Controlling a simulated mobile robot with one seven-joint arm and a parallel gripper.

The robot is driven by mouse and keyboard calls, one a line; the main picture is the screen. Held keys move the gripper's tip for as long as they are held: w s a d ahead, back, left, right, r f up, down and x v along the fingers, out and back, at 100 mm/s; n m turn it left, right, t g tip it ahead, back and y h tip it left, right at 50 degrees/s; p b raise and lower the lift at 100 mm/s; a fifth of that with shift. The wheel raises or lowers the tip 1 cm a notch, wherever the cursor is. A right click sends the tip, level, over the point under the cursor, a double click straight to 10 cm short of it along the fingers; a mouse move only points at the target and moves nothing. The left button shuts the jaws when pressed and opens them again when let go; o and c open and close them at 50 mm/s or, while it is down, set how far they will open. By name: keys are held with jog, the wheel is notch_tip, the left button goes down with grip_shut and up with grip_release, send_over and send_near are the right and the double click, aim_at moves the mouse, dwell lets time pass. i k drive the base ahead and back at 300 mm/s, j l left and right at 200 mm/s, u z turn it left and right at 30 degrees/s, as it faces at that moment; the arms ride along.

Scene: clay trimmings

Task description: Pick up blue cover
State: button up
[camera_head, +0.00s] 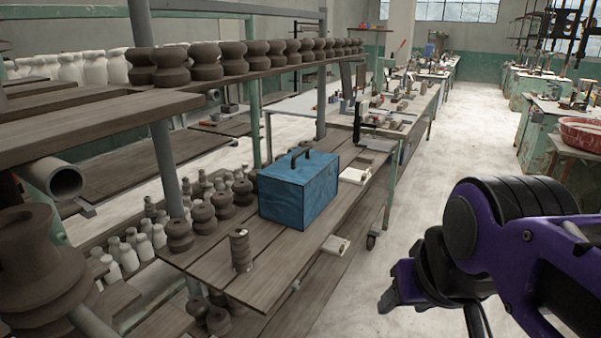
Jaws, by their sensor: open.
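The blue cover (296,190) is box-shaped with a dark handle on its top. It sits upright on the wooden plank shelf (225,270) in the middle of the view. What is under or inside it is hidden. My gripper (395,292) is at the lower right, purple and black. It is open and apart from the cover, to its right and nearer the camera. I see nothing held in it, though its fingers are partly turned away.
A ribbed brown insulator (241,251) stands in front of the cover. Brown pots (222,199) stand left of the cover. An upper shelf (95,115) holds more pots. The floor (440,200) to the right is clear.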

aim_at(295, 189)
jog(key=i+l, duration=0.4)
jog(key=i, duration=0.15)
jog(key=i+l, duration=0.4)
jog(key=i, duration=0.15)
jog(key=i+l, duration=0.45)
jog(key=i+l+u, duration=0.45)
jog(key=i+u, duration=0.15)
jog(key=k+u, duration=0.55)
jog(key=u, duration=0.3)
jog(key=i+l+z, duration=0.2)
jog(key=i, duration=0.3)
